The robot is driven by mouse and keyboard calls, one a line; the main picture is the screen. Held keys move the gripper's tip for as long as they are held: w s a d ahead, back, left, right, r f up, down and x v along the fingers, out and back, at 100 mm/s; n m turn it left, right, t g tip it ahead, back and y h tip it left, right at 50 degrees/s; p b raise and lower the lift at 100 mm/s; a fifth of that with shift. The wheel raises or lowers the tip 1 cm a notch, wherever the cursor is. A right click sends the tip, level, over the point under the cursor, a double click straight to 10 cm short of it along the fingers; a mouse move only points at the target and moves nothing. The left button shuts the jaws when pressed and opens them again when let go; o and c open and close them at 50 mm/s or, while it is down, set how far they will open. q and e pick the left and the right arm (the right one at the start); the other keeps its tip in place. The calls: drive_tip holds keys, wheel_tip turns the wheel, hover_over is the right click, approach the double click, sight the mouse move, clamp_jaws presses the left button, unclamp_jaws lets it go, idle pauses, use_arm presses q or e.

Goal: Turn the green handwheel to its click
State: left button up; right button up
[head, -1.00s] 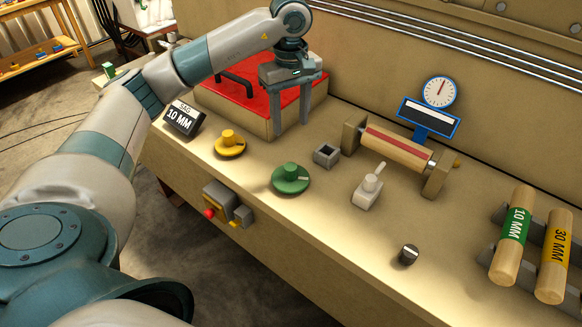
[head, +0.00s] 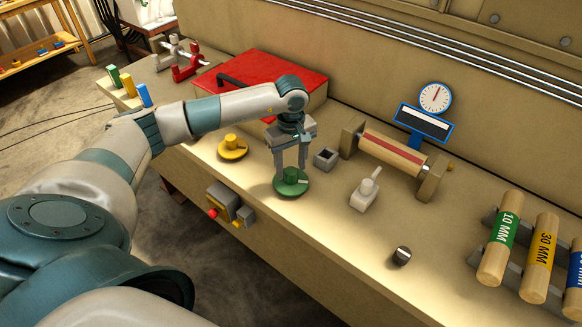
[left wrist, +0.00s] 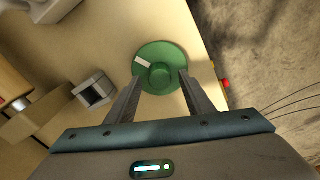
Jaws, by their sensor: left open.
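The green handwheel (head: 291,184) lies flat on the bench top, a round disc with a raised hub and a pale mark. The left wrist view shows the green handwheel (left wrist: 160,68) with its pale mark toward the upper left. My left gripper (head: 291,171) points down at the wheel, its fingers around the hub. In the left wrist view the open left gripper (left wrist: 158,85) has one finger on each side of the hub, with gaps between. Whether the fingertips touch the disc I cannot tell. My right gripper is out of view.
A yellow handwheel (head: 232,148) lies left of the green one. A small grey square socket (head: 325,158) and a grey lever switch (head: 366,192) stand to the right. A control box with a red button (head: 213,213) is on the bench front. A red-topped block (head: 265,82) stands behind.

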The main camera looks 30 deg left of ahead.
sight(291, 171)
use_arm(q)
drive_tip(key=shift+f+p, duration=0.4)
drive_tip(key=shift+f, duration=1.1)
drive_tip(key=c, duration=1.1)
drive_tip(key=shift+o, duration=0.3)
